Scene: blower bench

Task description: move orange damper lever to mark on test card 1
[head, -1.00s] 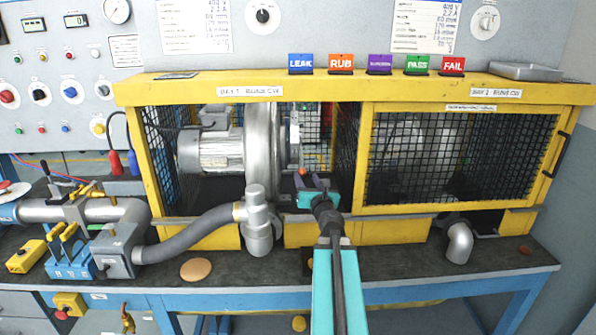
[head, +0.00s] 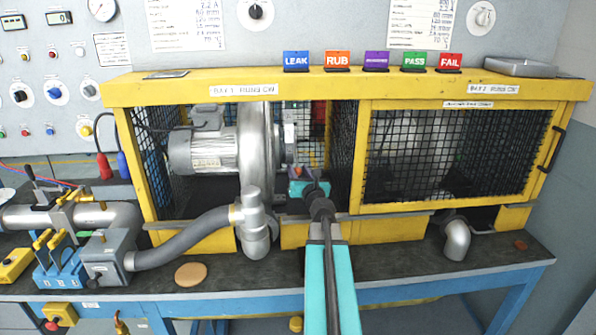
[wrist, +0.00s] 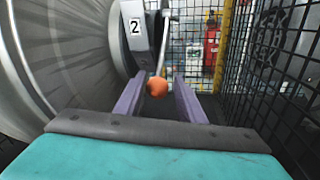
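The orange round knob (wrist: 157,86) of the damper lever sits on a thin pale rod (wrist: 163,42) in the wrist view. Beside the rod is a grey plate with a white label reading 2 (wrist: 135,26). My gripper (wrist: 160,80) is open, its two purple fingers on either side of the knob with visible gaps. I cannot tell how deep the knob sits between the fingertips. In the head view my gripper (head: 309,178) reaches into the open left bay, right of the blower, and largely covers the knob. No sheet is legible as test card 1.
The silver blower housing (wrist: 60,60) is close on the left in the wrist view, and black mesh (wrist: 285,70) is close on the right. The yellow enclosure frame (head: 230,90) surrounds the bay. A grey hose (head: 185,243) runs below. Two printed sheets (head: 185,22) (head: 420,22) hang above.

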